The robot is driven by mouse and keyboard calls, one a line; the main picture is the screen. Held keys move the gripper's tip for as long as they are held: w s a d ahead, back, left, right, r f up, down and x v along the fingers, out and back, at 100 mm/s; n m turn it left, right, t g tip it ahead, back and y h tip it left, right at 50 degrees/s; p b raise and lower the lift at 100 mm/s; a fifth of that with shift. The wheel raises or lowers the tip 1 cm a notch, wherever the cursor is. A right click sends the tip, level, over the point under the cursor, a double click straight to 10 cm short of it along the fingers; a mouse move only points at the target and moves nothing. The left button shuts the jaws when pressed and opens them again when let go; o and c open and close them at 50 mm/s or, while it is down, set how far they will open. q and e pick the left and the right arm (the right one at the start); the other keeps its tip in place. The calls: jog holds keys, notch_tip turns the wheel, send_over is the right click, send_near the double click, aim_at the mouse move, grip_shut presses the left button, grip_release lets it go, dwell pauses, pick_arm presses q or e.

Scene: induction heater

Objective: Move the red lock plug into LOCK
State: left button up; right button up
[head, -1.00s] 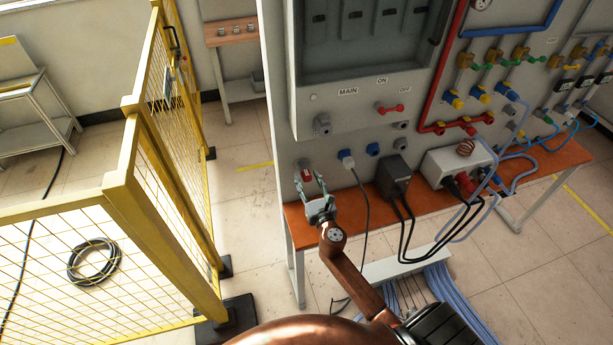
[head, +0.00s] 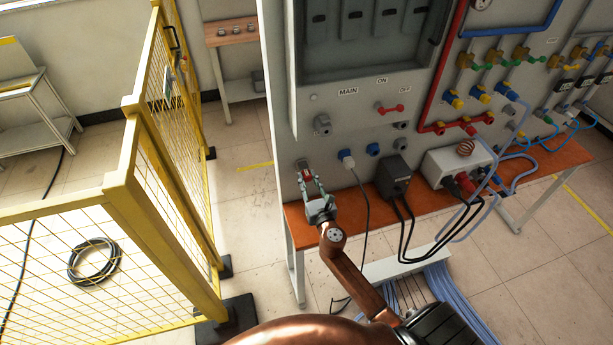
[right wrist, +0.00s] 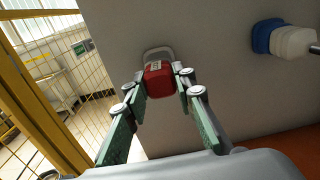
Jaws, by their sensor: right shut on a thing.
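The red lock plug (right wrist: 159,79) sits at a grey socket (right wrist: 157,54) low on the left of the panel, seen close in the right wrist view. My right gripper (right wrist: 160,84) is shut on it, with one green finger on each side. No label reading LOCK can be made out. My left gripper is not in view.
A blue and white plug (head: 347,160) with a dark cable is to the right of the gripper. A black box (head: 394,174) stands farther right by the orange bench (head: 424,222). A yellow mesh fence (head: 170,180) stands to the left, with bare floor between it and the panel.

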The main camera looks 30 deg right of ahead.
aim_at(308, 180)
jog(key=shift+s, duration=0.15)
grip_shut()
jog(key=shift+v, duration=2.85)
